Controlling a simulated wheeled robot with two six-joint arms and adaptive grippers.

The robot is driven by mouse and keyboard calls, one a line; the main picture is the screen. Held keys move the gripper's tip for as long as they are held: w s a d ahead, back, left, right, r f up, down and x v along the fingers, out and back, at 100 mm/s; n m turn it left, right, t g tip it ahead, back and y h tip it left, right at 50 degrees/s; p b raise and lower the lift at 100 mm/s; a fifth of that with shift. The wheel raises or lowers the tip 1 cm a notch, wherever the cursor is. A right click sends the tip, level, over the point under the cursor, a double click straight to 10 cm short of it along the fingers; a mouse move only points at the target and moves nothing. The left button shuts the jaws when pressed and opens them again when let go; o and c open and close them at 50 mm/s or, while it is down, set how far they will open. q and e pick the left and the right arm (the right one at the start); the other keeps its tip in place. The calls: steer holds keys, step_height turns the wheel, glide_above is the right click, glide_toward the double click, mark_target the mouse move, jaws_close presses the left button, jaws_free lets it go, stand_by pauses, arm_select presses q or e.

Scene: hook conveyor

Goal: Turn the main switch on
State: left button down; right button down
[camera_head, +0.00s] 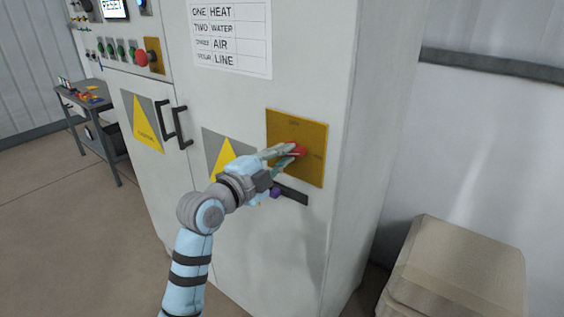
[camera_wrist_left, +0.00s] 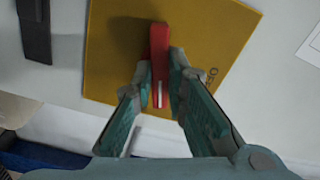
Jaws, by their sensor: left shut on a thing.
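The main switch is a red knob (camera_head: 299,150) on a yellow square plate (camera_head: 311,130) on the front of the grey cabinet. My left gripper (camera_head: 290,151) reaches it from the left and is shut on the knob. In the left wrist view the red knob (camera_wrist_left: 160,62) stands between the two fingers (camera_wrist_left: 158,88), with a white mark at its near end. The yellow plate (camera_wrist_left: 110,50) lies behind it, with part of a printed label by the right finger. My right gripper is in neither view.
The cabinet (camera_head: 225,100) has black door handles (camera_head: 182,128), a label sheet (camera_head: 231,35) and a panel with a red emergency button (camera_head: 141,58). A tan box (camera_head: 455,270) stands at the lower right. A small table (camera_head: 80,98) with coloured items is at the left.

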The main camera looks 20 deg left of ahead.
arm_select(q)
steer(key=shift+f+m+b, duration=0.1)
steer(key=shift+m+b, duration=0.6)
steer(key=shift+m, duration=1.1)
steer(key=c, duration=1.6)
jaws_free()
steer(key=v, duration=1.2)
steer(key=shift+d, duration=0.1)
